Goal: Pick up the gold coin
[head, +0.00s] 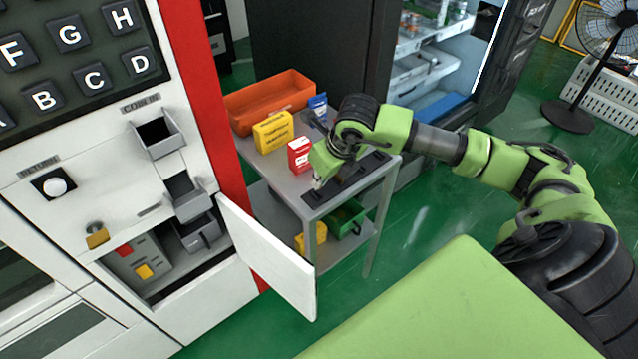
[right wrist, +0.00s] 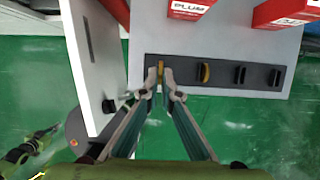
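My right gripper (right wrist: 161,75) points down at a dark slotted coin holder (right wrist: 222,86) on the cart's grey top. Its two fingertips are close together on either side of a gold coin (right wrist: 160,72) standing on edge in the leftmost slot; they appear to touch it. A second gold coin (right wrist: 203,72) stands in the slot to the right. In the head view the right gripper (head: 318,183) is over the front of the cart, and its wrist hides the coins. A small green and black part, likely my left arm, shows at lower left in the right wrist view; its gripper's state is unclear.
An open white door (head: 268,262) stands beside the cart (head: 262,165), close to the gripper. A red box (head: 299,155), a yellow box (head: 273,132) and an orange bin (head: 268,98) sit behind the holder. The vending machine's coin box (head: 158,138) is at left.

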